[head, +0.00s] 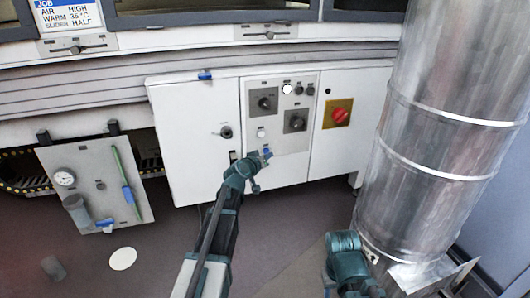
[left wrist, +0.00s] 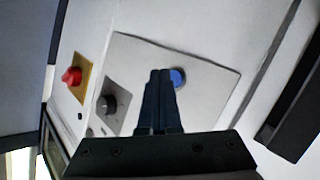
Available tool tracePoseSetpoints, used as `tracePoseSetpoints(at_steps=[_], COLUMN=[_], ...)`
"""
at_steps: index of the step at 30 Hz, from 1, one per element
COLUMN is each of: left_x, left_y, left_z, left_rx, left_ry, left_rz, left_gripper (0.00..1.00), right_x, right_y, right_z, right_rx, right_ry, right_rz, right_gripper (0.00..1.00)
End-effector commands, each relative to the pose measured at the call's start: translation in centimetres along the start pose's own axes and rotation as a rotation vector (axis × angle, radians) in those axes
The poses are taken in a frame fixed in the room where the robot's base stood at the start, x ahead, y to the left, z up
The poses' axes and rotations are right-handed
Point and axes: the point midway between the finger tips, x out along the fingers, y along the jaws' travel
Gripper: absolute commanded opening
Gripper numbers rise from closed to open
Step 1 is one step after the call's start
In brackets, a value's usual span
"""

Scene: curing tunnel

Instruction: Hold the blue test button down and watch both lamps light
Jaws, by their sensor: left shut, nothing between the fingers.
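The blue test button (head: 268,152) sits low on the grey control panel (head: 291,136) of the white cabinet. It also shows in the left wrist view (left wrist: 178,77), partly covered by my fingertips. My left gripper (head: 261,160) is shut and empty, with its tips (left wrist: 160,73) right at the button; I cannot tell whether they press it. A round lamp (head: 287,87) at the panel top looks bright white, and two small round fittings (head: 304,90) beside it look dark. A pale round fitting (head: 261,133) is above the button. My right gripper's fingers are not seen.
A red knob on a yellow plate (head: 338,114) is right of the panel. Black knobs (head: 264,100) are on the panel. A large metal duct (head: 433,130) stands at the right. A gauge board (head: 96,180) is at the left. The floor ahead is mostly clear.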

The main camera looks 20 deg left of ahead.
Motion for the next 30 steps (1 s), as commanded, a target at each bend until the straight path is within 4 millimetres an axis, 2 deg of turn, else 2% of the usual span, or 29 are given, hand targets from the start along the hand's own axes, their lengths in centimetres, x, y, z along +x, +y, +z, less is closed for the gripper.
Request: tracePoseSetpoints(at_steps=[18,27,30], left_x=[-3.5,-3.5,-3.8], left_y=[2.5,2.6,3.6], left_z=[2.5,2.5,3.0], left_rx=[0.0,0.0,0.012], left_ry=[0.0,-0.001,-0.029], left_rz=[0.0,0.0,0.011], left_gripper=[0.0,0.0,0.0], right_x=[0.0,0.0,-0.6], right_y=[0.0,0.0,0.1], right_z=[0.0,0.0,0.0], right_rx=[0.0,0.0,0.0], right_ry=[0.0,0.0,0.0], right_rz=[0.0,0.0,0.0], right_gripper=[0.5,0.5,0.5])
